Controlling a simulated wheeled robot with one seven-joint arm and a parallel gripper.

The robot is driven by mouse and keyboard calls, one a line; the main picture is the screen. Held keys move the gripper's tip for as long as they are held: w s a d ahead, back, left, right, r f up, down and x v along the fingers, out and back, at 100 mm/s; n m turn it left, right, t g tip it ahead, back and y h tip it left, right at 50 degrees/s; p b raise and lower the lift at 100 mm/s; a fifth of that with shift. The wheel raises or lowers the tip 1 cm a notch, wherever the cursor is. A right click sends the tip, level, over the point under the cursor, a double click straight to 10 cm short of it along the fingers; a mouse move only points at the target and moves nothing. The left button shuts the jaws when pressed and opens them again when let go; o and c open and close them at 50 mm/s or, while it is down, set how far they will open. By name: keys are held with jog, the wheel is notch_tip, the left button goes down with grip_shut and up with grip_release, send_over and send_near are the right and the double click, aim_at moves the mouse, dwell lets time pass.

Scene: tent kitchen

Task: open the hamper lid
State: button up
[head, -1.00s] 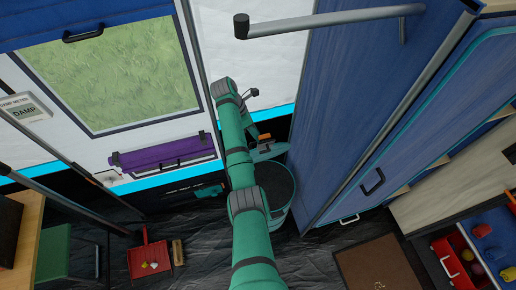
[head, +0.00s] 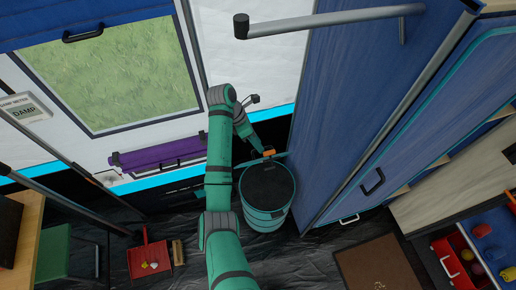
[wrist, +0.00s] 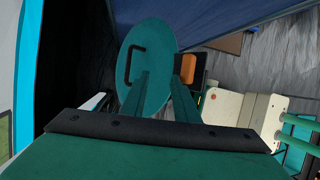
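The teal hamper (head: 266,218) stands on the floor against the blue cabinet. Its round dark top opening shows in the head view. The teal lid (head: 279,158) looks raised at the back of the rim, seen nearly edge-on. In the wrist view the lid (wrist: 155,45) is a teal disc with a black handle (wrist: 132,62). My gripper (wrist: 163,82) is open, its two teal fingers apart in front of the disc with nothing visible between them. In the head view my gripper (head: 263,148) is behind the lid, on the wall side; contact cannot be told.
The blue cabinet (head: 330,110) rises close on the right of the hamper. The tent wall and purple roll (head: 160,154) are behind and left. A red dustpan (head: 150,260) and brush (head: 178,252) lie on the floor at left. A brown mat (head: 375,262) lies at right.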

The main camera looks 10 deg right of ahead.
jog(key=shift+s+a+r, duration=0.1)
jog(key=shift+s+r, duration=0.15)
jog(key=shift+s, duration=0.35)
jog(key=shift+s+a+r, duration=0.1)
jog(key=shift+s+r, duration=0.15)
jog(key=shift+s, duration=0.3)
jog(key=shift+s+a+r, duration=0.1)
jog(key=shift+s+r, duration=0.15)
jog(key=shift+s, duration=0.35)
